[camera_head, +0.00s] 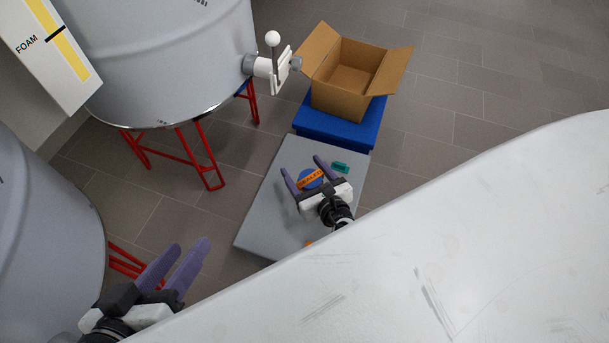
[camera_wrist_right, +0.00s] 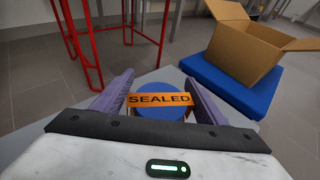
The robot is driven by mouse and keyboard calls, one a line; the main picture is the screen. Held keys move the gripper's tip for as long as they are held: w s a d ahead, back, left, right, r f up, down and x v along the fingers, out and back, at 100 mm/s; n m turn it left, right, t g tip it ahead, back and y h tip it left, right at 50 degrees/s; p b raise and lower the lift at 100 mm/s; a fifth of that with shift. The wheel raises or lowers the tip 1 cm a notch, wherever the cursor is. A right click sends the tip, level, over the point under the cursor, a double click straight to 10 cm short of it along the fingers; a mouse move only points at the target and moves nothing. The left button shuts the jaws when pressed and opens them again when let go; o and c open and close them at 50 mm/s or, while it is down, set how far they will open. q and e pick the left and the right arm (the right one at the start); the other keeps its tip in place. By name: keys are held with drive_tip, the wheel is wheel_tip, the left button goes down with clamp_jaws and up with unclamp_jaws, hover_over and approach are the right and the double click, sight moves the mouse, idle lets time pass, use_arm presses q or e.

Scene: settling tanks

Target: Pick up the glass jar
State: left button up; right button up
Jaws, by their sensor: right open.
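A round blue lid (camera_head: 309,179) with an orange band reading "SEALED" lies between the fingers of my right gripper (camera_head: 302,165). It also shows in the right wrist view (camera_wrist_right: 160,112). It looks like the top of the jar; no glass wall is visible from these angles. My right gripper is open, with one finger on each side of the lid; I cannot tell whether they touch it. In the right wrist view its fingers (camera_wrist_right: 160,80) flank the lid. My left gripper (camera_head: 190,246) is empty at the lower left, with a narrow gap between its fingers.
The lid is over a grey platform (camera_head: 262,212). A teal label (camera_head: 340,168) is beside it, and a small orange thing (camera_head: 308,243) is partly hidden. Behind stands an open cardboard box (camera_head: 345,82) on a blue base (camera_head: 330,128). A grey tank (camera_head: 165,60) with red legs stands left.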

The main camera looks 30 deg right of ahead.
drive_tip(key=c, duration=1.4)
drive_tip(key=shift+r, duration=0.1)
drive_tip(key=shift+c, duration=0.2)
drive_tip(key=shift+r, duration=0.1)
